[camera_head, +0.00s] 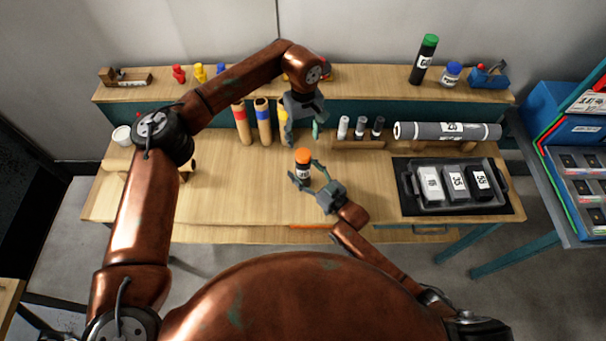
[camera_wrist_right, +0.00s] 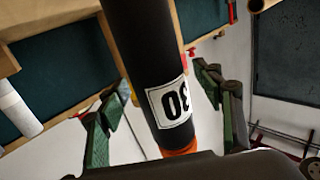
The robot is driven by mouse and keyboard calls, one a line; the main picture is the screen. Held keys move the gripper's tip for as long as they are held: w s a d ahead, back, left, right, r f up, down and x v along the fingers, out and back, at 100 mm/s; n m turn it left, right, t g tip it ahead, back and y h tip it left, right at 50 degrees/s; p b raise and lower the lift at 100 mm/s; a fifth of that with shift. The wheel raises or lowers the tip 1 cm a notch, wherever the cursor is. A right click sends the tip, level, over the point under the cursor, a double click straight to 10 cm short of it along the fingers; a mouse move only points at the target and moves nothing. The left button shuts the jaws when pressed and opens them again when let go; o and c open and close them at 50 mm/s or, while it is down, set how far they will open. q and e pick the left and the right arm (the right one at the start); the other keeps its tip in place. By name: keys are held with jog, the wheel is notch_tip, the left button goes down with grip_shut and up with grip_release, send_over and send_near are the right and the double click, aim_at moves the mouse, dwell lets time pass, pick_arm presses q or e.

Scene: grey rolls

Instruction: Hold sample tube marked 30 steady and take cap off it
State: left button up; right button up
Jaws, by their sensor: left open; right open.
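The sample tube marked 30 (camera_head: 303,174) stands upright near the middle of the bench, with a dark body and a white label. Its orange cap (camera_head: 303,155) is on top. In the right wrist view the tube (camera_wrist_right: 150,50) shows the number 30 upside down, and the orange cap (camera_wrist_right: 180,148) shows partly at the bottom. My right gripper (camera_head: 306,172) is open, with its fingers on either side of the tube and gaps visible in the wrist view. My left gripper (camera_head: 302,131) is open and empty, above and behind the cap in the head view.
A rack of small tubes (camera_head: 358,143) and a grey roll (camera_head: 447,131) lie right of my left gripper. The bench's left front is mostly clear.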

jog(key=shift+c, duration=0.7)
grip_shut()
